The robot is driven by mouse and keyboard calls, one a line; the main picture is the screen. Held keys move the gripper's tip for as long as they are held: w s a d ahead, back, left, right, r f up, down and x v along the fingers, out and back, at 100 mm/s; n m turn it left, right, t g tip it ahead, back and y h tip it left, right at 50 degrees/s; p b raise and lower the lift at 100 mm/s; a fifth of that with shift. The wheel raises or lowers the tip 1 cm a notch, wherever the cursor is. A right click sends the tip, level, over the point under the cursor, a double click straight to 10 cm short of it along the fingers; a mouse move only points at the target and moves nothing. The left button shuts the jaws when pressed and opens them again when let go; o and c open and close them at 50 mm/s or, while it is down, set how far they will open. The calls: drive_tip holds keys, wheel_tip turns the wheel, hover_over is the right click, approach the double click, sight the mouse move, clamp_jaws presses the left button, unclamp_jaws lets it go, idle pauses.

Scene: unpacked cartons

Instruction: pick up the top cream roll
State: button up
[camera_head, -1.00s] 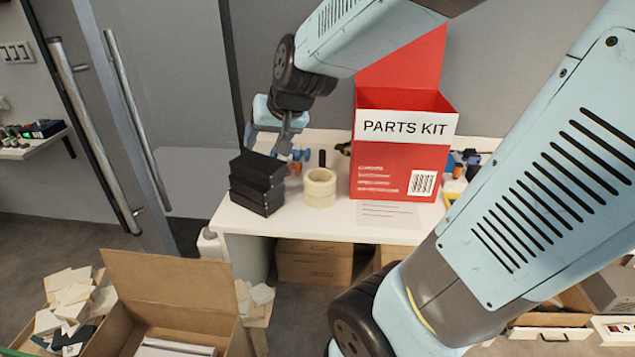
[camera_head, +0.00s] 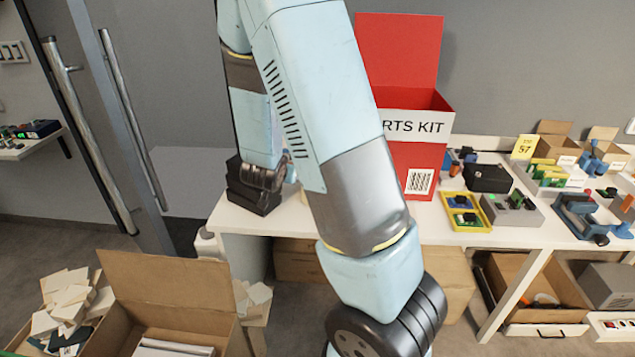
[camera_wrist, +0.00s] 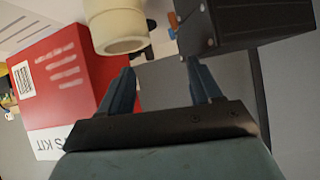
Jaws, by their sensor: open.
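The cream rolls show in the wrist view, where the picture is turned about upside down. The top cream roll (camera_wrist: 121,32) is at the upper middle, its open ring end facing my gripper, and the other roll is mostly cut off at the top edge. My gripper (camera_wrist: 162,84) is open and empty, its two blue fingers apart. The roll lies beyond the fingertips, nearer the left finger, and does not touch them.
A stack of black boxes (camera_head: 247,192) stands beside the rolls; it also shows near the right finger in the wrist view (camera_wrist: 245,22). The red parts kit box (camera_head: 404,70) stands on the other side. Trays and small parts crowd the table's right half.

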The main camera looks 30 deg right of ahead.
drive_tip(key=shift+h, duration=0.9)
drive_tip(key=x, duration=0.5)
drive_tip(key=s+x, duration=0.1)
drive_tip(key=x, duration=0.4)
drive_tip(key=s+d+f+x, duration=0.1)
drive_tip(key=x, duration=0.4)
drive_tip(key=shift+w+d+f, duration=0.15)
drive_tip(key=shift+w+d, duration=0.1)
drive_tip(key=shift+c, duration=0.3)
clamp_jaws()
